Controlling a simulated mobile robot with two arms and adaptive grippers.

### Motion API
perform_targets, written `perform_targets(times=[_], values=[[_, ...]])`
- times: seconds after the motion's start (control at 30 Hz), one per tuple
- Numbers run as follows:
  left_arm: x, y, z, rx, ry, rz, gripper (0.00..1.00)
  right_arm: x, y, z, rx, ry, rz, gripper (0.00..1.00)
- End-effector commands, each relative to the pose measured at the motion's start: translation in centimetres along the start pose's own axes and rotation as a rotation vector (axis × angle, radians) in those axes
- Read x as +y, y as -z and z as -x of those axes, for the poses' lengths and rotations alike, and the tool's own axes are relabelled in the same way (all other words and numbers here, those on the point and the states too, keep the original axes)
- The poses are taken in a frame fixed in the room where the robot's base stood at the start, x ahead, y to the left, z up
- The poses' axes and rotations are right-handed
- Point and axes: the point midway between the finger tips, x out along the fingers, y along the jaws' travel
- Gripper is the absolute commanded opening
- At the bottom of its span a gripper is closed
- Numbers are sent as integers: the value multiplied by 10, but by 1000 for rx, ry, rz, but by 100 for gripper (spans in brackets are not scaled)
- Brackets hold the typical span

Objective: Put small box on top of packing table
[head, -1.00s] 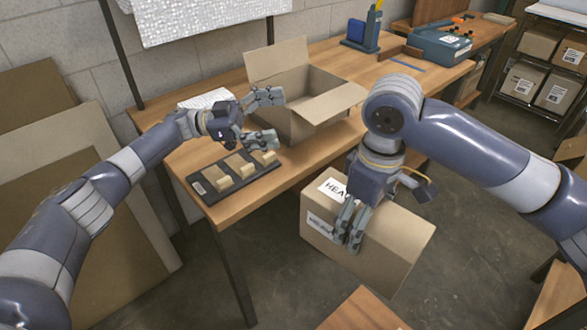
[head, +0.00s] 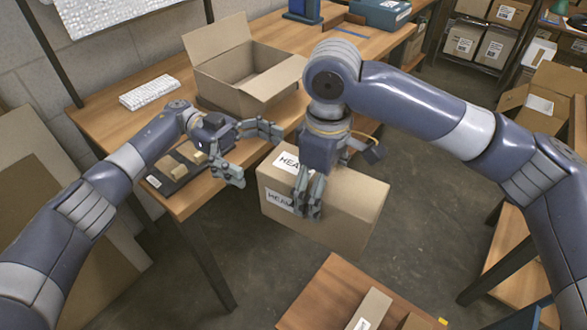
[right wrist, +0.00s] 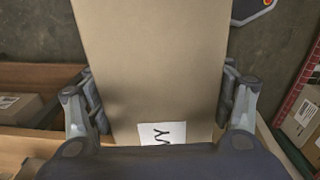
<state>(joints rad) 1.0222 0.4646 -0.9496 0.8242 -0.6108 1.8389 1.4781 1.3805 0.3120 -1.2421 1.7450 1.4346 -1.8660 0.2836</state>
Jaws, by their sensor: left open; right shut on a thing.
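A closed cardboard box (head: 345,210) with white labels, one starting "HEA", hangs in front of the packing table (head: 105,125), close to its edge in the head view. My right gripper (head: 307,200) is shut on this box from above; the right wrist view shows the box (right wrist: 155,60) between the fingers of the gripper (right wrist: 160,95). My left gripper (head: 257,155) is open and empty, its fingers near the box's upper left corner. I cannot tell whether they touch it. An open, larger cardboard box (head: 225,70) stands on the table.
A dark tray (head: 160,188) with wooden blocks, partly hidden by my left arm, lies at the table's near corner. A white keyboard (head: 148,92) lies behind it. A low wooden surface (head: 310,295) is in front. Shelves (head: 478,65) with boxes stand at the right.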

Motion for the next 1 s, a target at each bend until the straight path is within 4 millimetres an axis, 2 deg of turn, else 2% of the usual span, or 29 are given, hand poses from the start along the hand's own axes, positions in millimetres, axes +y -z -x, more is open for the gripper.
perform_targets(times=[0.3,0.5,0.7,0.93,0.97,1.0], values=[[1,0,-51,0,-3,-1,98,0,1,3,5,-2,0,8],[0,0,-76,0,-1,0,98,0,1,3,5,-2,0,8],[0,0,-86,0,0,0,98,0,1,3,5,-2,0,8],[0,0,-86,0,1,0,98,0,1,3,5,-2,0,8],[0,0,-86,0,1,0,96,0,1,3,5,-2,0,8],[0,0,-86,0,1,0,87,0,1,3,5,-2,0,8]])
